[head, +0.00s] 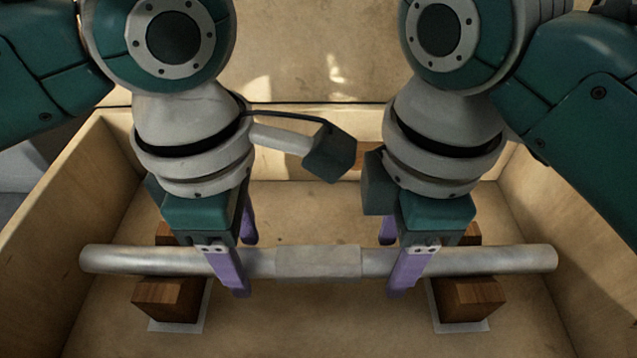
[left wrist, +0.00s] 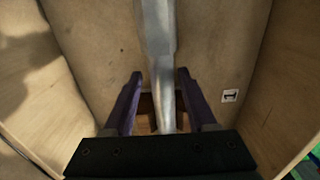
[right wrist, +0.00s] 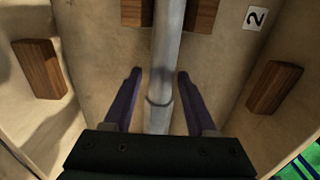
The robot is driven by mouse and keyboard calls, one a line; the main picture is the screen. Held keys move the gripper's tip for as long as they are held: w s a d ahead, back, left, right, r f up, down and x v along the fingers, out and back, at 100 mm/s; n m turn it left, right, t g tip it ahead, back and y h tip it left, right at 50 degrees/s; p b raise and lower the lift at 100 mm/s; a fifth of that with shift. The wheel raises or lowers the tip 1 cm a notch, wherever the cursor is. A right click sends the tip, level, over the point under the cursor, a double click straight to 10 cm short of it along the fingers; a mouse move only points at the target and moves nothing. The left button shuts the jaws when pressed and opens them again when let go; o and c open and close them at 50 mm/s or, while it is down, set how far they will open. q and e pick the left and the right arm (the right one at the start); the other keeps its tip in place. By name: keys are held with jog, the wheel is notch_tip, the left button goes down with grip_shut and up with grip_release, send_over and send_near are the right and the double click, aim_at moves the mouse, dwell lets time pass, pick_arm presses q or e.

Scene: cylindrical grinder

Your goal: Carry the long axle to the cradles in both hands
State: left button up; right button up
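The long axle (head: 315,262) is a grey metal bar with a slightly thicker middle, lying level from left to right across wooden blocks in a wooden crate. My left gripper (head: 245,267) straddles it left of the middle, and my right gripper (head: 391,267) straddles it right of the middle. Both have purple fingers pointing down, one on each side of the bar. The left wrist view shows the axle (left wrist: 158,50) between spread fingers with gaps. The right wrist view shows the same around the axle (right wrist: 165,70). I cannot identify separate cradles beyond the crate's blocks.
The crate wall (head: 45,240) rises around both ends of the axle. A left wooden block (head: 170,298) and a right wooden block (head: 468,298) stand on pale pads under the bar. A label marked 2 (right wrist: 256,18) shows in the right wrist view.

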pick_arm(q)
jog(key=shift+o, duration=0.6)
pick_arm(e)
jog(key=shift+o, duration=0.6)
jog(key=r, duration=0.6)
jog(key=shift+w+r, duration=0.1)
jog(key=shift+w, duration=0.15)
jog(key=shift+r, duration=0.35)
jog(key=shift+s+d+r, duration=0.15)
jog(key=shift+s+r, duration=0.05)
jog(key=shift+r, duration=0.1)
pick_arm(q)
notch_tip(320, 180, up, 12)
pick_arm(e)
jog(key=shift+s+r, duration=0.1)
jog(key=shift+r, duration=2.2)
